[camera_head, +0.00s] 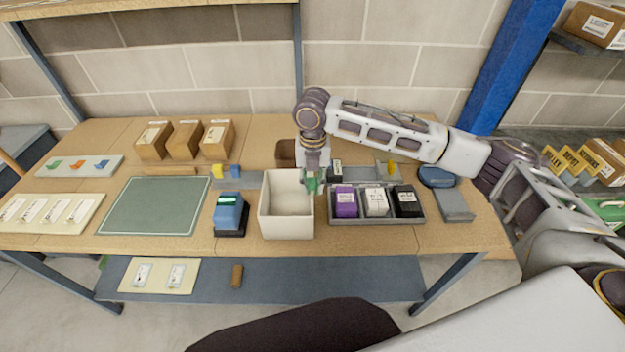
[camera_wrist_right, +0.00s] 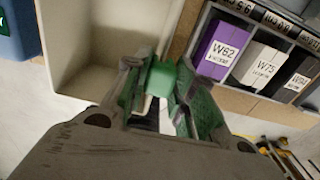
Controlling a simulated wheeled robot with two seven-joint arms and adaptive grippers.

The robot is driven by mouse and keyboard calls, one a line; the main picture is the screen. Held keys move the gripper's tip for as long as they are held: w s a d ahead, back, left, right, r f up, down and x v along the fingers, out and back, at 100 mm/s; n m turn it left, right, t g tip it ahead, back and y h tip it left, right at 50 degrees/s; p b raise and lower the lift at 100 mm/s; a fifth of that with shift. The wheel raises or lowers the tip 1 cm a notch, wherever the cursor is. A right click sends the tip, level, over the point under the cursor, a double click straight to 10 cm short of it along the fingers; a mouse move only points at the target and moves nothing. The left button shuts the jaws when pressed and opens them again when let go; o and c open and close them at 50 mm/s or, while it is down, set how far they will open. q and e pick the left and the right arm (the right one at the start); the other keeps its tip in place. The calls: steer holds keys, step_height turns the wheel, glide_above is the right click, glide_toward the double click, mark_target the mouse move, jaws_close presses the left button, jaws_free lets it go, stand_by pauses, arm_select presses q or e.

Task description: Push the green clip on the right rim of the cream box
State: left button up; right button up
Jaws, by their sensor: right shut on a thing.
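The cream box (camera_head: 287,226) stands open and upright near the middle of the table, and its inside looks empty. It also shows in the right wrist view (camera_wrist_right: 85,75). The green clip (camera_wrist_right: 160,78) sits at the box's right rim, partly covered by my fingers. In the head view only a bit of green shows there. My right gripper (camera_wrist_right: 160,98) points down at that rim, shut on the green clip with a finger on either side. In the head view the right gripper (camera_head: 313,184) is small and partly hides the rim. My left gripper is not in view.
A grey tray (camera_head: 378,217) with purple, white and black boxes stands close right of the cream box. A blue bin-like object (camera_head: 229,213) stands close left. A green mat (camera_head: 153,206) lies farther left. Several cardboard boxes (camera_head: 184,140) stand at the back.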

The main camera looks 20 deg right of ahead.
steer(key=shift+f, duration=0.95)
stand_by(1.3)
steer(key=o, duration=0.8)
steer(key=shift+o, duration=0.6)
steer(key=shift+o, duration=1.1)
steer(key=shift+r, duration=0.1)
steer(key=shift+r+p, duration=2.3)
steer(key=shift+p, duration=0.65)
steer(key=shift+r+p, duration=0.3)
steer(key=shift+r, duration=0.85)
